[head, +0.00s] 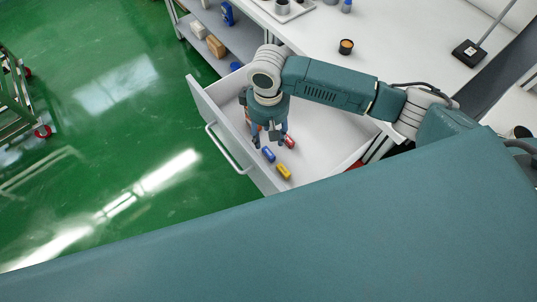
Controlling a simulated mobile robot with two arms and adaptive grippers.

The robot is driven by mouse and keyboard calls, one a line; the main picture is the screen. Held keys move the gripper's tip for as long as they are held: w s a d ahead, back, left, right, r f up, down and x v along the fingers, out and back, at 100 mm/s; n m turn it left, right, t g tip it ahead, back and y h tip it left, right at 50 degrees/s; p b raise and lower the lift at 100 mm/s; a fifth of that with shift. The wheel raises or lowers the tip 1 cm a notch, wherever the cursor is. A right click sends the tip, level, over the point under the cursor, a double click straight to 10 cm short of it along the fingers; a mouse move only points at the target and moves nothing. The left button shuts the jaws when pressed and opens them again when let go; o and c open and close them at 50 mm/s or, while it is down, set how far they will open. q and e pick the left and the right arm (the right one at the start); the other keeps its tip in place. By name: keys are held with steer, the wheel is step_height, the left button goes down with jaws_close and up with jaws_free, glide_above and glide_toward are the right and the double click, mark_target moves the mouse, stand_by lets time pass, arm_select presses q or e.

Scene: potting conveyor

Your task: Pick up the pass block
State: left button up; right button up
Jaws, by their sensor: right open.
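Several small coloured blocks lie in an open white drawer (321,165). I see a blue block (268,154), a yellow block (284,171) and a red block (289,142). Any lettering is too small to read, so I cannot tell which one is the pass block. My right gripper (269,142) points down into the drawer, open, with its fingertips close to the blue and red blocks. Something orange-red shows behind its fingers, mostly hidden. I cannot tell whether the fingers touch any block. My left gripper is not in view.
The drawer's front panel with its handle (228,150) faces the green floor (110,130) on the left. A white table (400,45) bears a dark round pot (346,46) and a black lamp base (469,53). A grey shelf (243,38) with boxes stands behind the drawer.

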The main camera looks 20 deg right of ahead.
mark_target(270, 151)
step_height(270, 151, down, 3)
steer(key=shift+f, duration=0.1)
steer(key=f, duration=0.4)
steer(key=shift+s+d, duration=0.2)
steer(key=shift+s, duration=0.05)
steer(key=shift+f, duration=0.65)
steer(key=c, duration=1)
